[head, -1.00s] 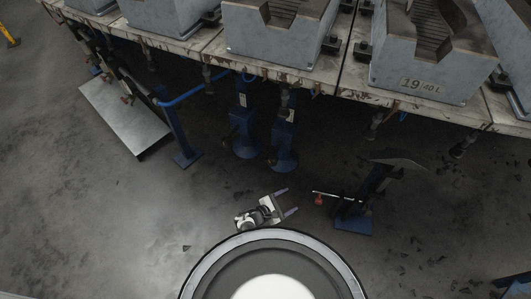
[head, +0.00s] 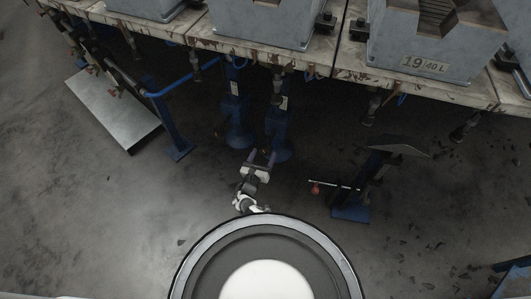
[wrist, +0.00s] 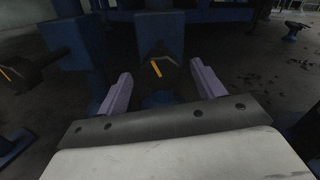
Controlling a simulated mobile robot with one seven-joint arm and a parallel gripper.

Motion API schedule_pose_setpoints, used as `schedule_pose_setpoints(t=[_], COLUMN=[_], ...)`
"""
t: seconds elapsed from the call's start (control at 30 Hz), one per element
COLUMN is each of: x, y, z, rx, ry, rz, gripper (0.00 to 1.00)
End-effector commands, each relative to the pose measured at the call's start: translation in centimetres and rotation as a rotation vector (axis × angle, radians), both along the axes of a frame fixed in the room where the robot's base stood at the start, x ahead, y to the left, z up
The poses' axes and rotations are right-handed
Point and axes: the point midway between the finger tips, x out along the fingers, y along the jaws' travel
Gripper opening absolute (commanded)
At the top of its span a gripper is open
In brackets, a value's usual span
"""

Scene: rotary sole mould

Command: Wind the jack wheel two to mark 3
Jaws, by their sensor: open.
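Two blue jacks stand side by side under the bench edge, a left jack (head: 236,118) and a right jack (head: 278,128). My gripper (head: 261,155) is open and empty, its fingers pointing at the foot of the right jack. In the wrist view, a blue jack post (wrist: 160,30) stands straight ahead, with a short yellow mark (wrist: 156,69) between my open fingers (wrist: 162,82). A dark wheel (wrist: 30,68) with another yellow mark is at the left. The wheel straight ahead is too dark to make out, and I cannot read any numbers.
The bench (head: 310,62) carries grey moulds, one labelled 19/40 L (head: 425,64). A blue stand (head: 365,190) with a red-knobbed lever (head: 316,189) is at the right. The floor between is open.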

Motion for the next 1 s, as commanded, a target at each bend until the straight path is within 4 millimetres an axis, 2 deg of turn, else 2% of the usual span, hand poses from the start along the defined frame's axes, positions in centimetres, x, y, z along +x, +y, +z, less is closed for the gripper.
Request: schedule_pose_setpoints(t=[0.1, 0.23, 0.6, 0.93, 1.0], x=[1.7, 2.7, 3.1, 3.1, 3.1], y=[-0.6, -1.0, -1.2, -1.2, -1.2], z=[-0.3, -0.2, 0.0, 0.0, 0.0], rx=[0.0, 0.0, 0.0, 0.0, 0.003], ry=[-0.001, 0.0, 0.001, 0.001, 0.0], rz=[-0.001, -0.001, -0.001, -0.001, -0.001], gripper=[0.68, 0.68, 0.67, 0.23, 0.23])
